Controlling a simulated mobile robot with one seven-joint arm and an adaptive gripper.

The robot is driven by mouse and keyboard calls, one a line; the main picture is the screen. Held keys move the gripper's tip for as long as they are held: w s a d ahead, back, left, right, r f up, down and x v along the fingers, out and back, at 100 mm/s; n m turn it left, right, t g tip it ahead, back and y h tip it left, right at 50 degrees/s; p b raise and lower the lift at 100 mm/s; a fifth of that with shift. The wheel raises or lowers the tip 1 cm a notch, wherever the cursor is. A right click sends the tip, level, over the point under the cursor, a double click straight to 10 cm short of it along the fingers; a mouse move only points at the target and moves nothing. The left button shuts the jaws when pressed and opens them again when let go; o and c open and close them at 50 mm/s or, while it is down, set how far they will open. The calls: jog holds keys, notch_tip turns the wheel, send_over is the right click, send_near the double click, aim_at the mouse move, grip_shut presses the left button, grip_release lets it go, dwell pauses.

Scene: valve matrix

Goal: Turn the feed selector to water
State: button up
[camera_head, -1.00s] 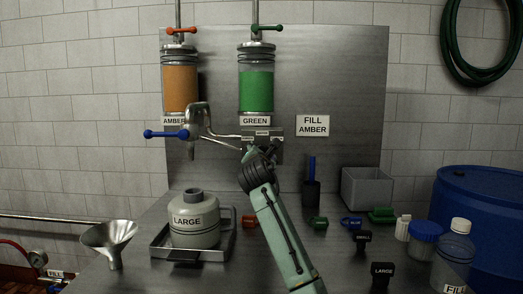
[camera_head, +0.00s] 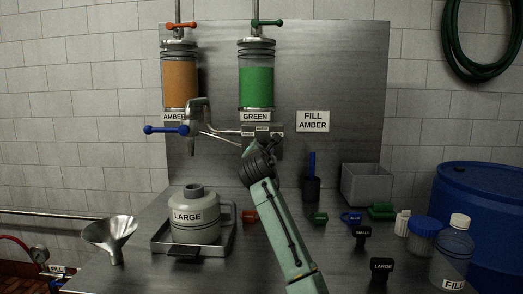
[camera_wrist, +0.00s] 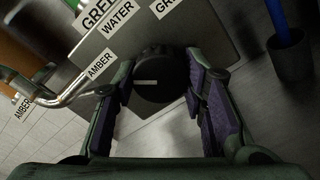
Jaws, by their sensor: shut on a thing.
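The feed selector is a round black knob (camera_wrist: 155,72) with a short white mark on a steel box (camera_wrist: 185,35). Labels reading AMBER, WATER and GREEN stand around it in the wrist view. The WATER label (camera_wrist: 117,18) is up and to the left of the knob. The white mark lies crosswise in the picture; I cannot tell which end points. My gripper (camera_wrist: 160,78) is shut on the knob, one purple-padded finger on each side. In the head view my gripper (camera_head: 256,155) is at the box below the GREEN tank (camera_head: 256,87), and hides the knob.
The AMBER tank (camera_head: 179,80) and a steel spout with a blue lever (camera_head: 165,130) are left of the selector. A LARGE jug (camera_head: 194,216) stands on a tray below. A FILL AMBER sign (camera_head: 313,121) hangs to the right. A grey bin (camera_head: 366,184) stands below right.

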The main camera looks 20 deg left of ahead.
jog(key=shift+c, duration=0.9)
jog(key=m+p, duration=0.2)
jog(key=m, duration=0.1)
jog(key=shift+m, duration=0.4)
jog(key=m+p, duration=0.1)
jog(key=m, duration=0.5)
jog(key=o, duration=1.2)
jog(key=shift+c, duration=0.2)
